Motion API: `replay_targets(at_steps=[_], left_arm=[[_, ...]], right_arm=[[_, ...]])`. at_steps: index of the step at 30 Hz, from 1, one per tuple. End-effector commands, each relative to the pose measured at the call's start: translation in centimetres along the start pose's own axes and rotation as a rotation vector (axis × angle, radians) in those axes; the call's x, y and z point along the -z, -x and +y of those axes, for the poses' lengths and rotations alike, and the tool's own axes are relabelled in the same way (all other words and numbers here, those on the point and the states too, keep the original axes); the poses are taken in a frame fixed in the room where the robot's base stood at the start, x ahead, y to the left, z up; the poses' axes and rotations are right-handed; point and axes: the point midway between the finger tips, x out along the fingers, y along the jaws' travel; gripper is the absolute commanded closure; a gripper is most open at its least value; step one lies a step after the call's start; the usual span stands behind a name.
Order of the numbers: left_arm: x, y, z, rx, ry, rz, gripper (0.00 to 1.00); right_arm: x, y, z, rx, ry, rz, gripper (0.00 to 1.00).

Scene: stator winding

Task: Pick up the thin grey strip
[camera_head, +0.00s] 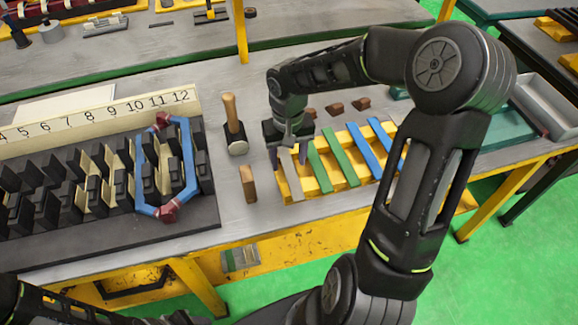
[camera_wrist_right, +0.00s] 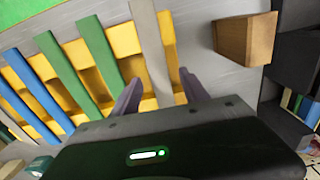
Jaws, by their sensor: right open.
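The thin grey strip (camera_head: 292,182) lies across the left end of a yellow slatted rack (camera_head: 321,181), left of the green strips. In the right wrist view the grey strip (camera_wrist_right: 151,47) runs down between the two purple-grey fingers and passes out of sight behind the gripper body. My right gripper (camera_head: 288,155) is open over the far part of the strip, one finger on each side. In its wrist view the right gripper (camera_wrist_right: 160,93) holds nothing. I cannot tell how far the fingertips are above the rack. My left gripper is not in view.
Green strips (camera_head: 340,161) and blue strips (camera_head: 365,153) lie beside the grey one. A wooden block (camera_head: 248,184) and a wooden-handled hammer (camera_head: 232,120) are to its left. The numbered stator fixture (camera_head: 100,118) with a blue-and-red coil (camera_head: 188,160) is further left.

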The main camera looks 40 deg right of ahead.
Motion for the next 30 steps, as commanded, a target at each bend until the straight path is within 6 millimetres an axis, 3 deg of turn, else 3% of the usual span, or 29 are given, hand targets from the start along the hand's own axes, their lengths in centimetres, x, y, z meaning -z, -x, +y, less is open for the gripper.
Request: replay_targets(at_steps=[4,23,30], left_arm=[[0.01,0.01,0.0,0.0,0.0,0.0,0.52],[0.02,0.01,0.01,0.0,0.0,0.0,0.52],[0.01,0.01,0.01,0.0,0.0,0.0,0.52]], right_arm=[[0.0,0.02,0.01,0.0,0.0,0.0,0.47],[0.0,0.02,0.01,0.0,0.0,0.0,0.99],[0.0,0.02,0.0,0.0,0.0,0.0,1.0]])
